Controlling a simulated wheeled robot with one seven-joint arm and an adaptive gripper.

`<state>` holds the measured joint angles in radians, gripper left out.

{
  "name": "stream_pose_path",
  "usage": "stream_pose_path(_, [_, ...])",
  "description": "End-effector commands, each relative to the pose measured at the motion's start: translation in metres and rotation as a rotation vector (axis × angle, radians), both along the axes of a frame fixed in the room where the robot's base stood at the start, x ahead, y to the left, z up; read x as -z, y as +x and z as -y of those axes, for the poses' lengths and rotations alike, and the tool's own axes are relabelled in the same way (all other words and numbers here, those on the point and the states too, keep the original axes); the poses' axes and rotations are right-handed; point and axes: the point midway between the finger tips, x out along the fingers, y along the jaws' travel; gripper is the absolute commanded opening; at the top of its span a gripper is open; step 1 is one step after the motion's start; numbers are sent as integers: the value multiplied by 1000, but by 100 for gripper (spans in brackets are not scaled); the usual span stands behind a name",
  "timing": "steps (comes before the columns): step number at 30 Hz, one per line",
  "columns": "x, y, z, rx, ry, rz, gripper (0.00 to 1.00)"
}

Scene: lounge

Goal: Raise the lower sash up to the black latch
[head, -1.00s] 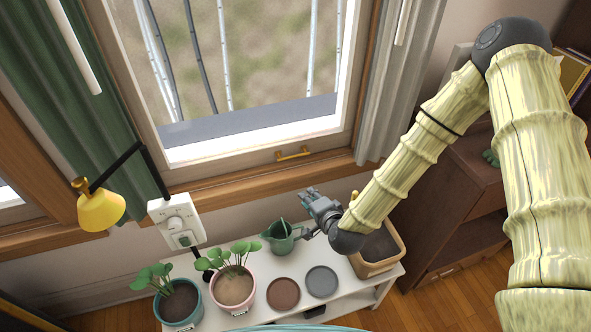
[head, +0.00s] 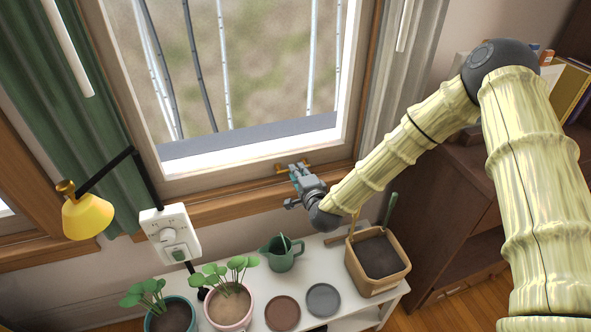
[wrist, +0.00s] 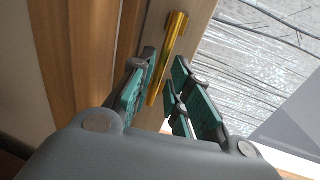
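The lower sash (head: 226,172) is a pale wooden frame around the glass, with its bottom rail at the wooden sill. A brass handle (head: 283,168) is fixed on that bottom rail. It also shows in the wrist view as a gold bar (wrist: 172,52). My gripper (head: 294,175) is at the handle in the head view and partly covers it. In the wrist view my gripper (wrist: 160,92) has its fingers apart, with the lower end of the bar between or just beyond the tips. I cannot tell if they touch it. The black latch is not clearly visible.
Below the window, a white bench (head: 350,310) holds potted plants, a green watering can (head: 282,253), two saucers and a tan planter (head: 379,262). A yellow lamp (head: 86,215) and a white control box (head: 171,234) are at left. A dark bookcase (head: 460,215) is at right.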

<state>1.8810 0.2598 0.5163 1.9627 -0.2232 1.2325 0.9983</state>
Motion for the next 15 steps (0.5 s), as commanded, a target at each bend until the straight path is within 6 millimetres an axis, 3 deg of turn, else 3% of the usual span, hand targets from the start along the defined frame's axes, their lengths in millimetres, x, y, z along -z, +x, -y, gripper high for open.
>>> stream_pose_path(6, [5,20,-7,0,0,0,19])
stream_pose_path(15, [6,26,-8,0,0,-1,19])
